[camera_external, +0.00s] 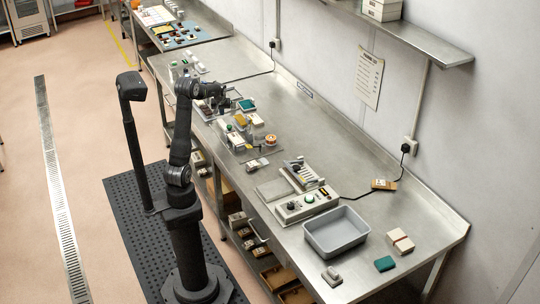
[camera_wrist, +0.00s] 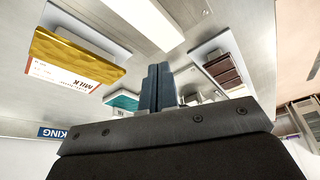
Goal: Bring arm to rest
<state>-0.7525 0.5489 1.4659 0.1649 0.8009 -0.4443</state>
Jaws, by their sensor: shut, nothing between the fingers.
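My arm (camera_external: 180,140) stands on a dark perforated mat and reaches right over the steel bench. My gripper (camera_external: 228,103) is small and dark in the external view, above the bench's middle-left part near a teal item (camera_external: 247,105). In the wrist view the two blue-grey fingers (camera_wrist: 158,85) are pressed together with nothing between them. Around them show a gold-wrapped milk chocolate bar (camera_wrist: 75,60), a teal pack (camera_wrist: 122,101) and a dark brown bar (camera_wrist: 228,76). The exact gap from the fingertips to the bench is unclear.
On the bench (camera_external: 345,195) a control box (camera_external: 307,205) and a grey bin (camera_external: 336,233) stand at right of centre. Small packs lie near the front right. A wall shelf (camera_external: 420,38) hangs at upper right. A post (camera_external: 132,140) stands beside my arm.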

